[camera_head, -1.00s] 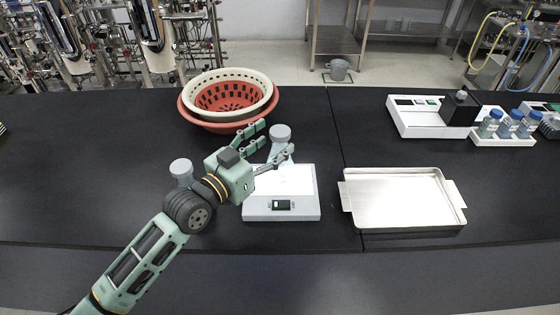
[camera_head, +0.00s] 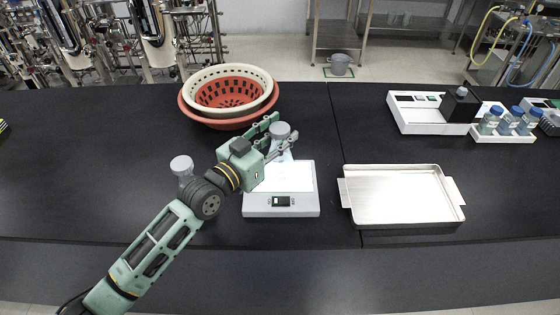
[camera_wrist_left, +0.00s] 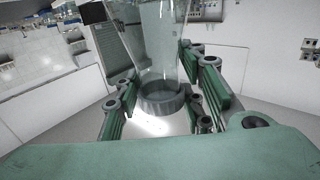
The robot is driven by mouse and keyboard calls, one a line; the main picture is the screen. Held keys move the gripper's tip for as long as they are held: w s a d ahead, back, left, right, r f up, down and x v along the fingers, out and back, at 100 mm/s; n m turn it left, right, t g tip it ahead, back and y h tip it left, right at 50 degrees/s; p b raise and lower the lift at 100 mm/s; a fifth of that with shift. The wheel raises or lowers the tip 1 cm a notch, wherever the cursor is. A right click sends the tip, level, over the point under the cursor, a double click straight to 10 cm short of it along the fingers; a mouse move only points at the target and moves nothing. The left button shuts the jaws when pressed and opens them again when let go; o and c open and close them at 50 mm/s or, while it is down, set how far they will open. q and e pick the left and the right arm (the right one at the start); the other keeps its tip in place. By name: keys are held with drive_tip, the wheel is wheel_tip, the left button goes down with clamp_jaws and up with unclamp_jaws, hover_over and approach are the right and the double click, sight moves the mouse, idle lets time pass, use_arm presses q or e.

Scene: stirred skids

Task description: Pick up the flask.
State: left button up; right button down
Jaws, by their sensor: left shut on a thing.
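A clear flask with a grey cap (camera_head: 280,130) stands on the white scale (camera_head: 255,205) at its back edge. My left gripper (camera_head: 284,136) is shut on it, with fingers on both sides just below the cap. In the left wrist view the clear flask (camera_wrist_left: 160,45) and its grey cap (camera_wrist_left: 161,100) sit between the finger pads (camera_wrist_left: 165,95). My right gripper is not in view.
A second grey-capped flask (camera_head: 181,165) stands left of my wrist, partly hidden. Stacked baskets (camera_head: 228,122) are behind the gripper. A metal tray (camera_head: 400,195) lies to the right. A white device (camera_head: 420,120) and blue-capped bottles (camera_head: 507,122) stand at the back right.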

use_arm(q)
clamp_jaws()
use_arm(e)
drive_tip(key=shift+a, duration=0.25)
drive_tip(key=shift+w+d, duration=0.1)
use_arm(q)
drive_tip(key=shift+w+r, duration=0.1)
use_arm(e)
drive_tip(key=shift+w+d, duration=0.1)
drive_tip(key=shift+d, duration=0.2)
use_arm(q)
drive_tip(key=shift+r, duration=0.15)
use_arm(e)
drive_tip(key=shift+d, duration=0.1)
